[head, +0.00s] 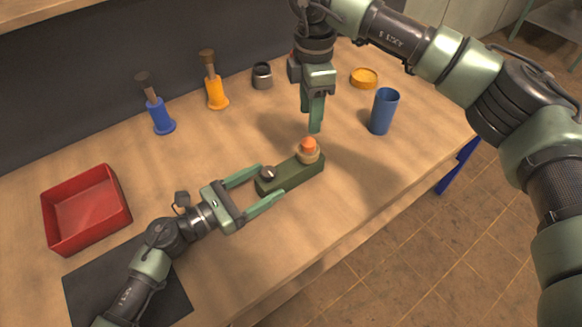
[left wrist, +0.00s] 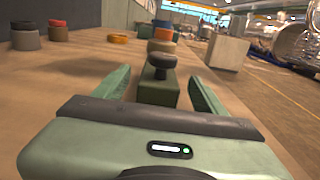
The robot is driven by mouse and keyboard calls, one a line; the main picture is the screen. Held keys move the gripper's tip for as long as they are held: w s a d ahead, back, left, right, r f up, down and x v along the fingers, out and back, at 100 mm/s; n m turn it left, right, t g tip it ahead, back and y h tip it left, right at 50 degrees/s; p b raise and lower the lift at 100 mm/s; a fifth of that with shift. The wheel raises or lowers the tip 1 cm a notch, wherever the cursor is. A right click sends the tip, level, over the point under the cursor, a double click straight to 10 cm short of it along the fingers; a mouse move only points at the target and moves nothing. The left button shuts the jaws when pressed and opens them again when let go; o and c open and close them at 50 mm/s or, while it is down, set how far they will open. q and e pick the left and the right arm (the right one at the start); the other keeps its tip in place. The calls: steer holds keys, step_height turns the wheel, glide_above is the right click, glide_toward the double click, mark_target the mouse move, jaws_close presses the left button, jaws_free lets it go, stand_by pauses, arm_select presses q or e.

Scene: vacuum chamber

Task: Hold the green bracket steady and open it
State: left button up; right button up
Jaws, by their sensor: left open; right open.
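The green bracket (head: 291,176) is a dark green block lying on the table. A dark round knob (head: 267,173) sits on its near left end and an orange and tan knob (head: 308,150) on its other end. My left gripper (head: 268,188) is open, with one finger on each side of the block's left end; contact cannot be told. In the left wrist view the block (left wrist: 158,92) lies between the spread fingers. My right gripper (head: 315,128) points down just above and behind the orange knob. Its fingers overlap in the head view, and nothing shows between them.
A red tray (head: 122,213) and a dark mat (head: 85,287) are at the left.

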mark_target(278, 175)
arm_select(q)
steer(key=x, duration=0.3)
steer(key=shift+w+d, duration=0.25)
steer(key=shift+w, duration=0.05)
arm_select(e)
steer(key=shift+w+f, duration=0.1)
arm_select(q)
steer(key=shift+w+d, duration=0.15)
steer(key=shift+d, duration=0.2)
steer(key=shift+c, duration=0.3)
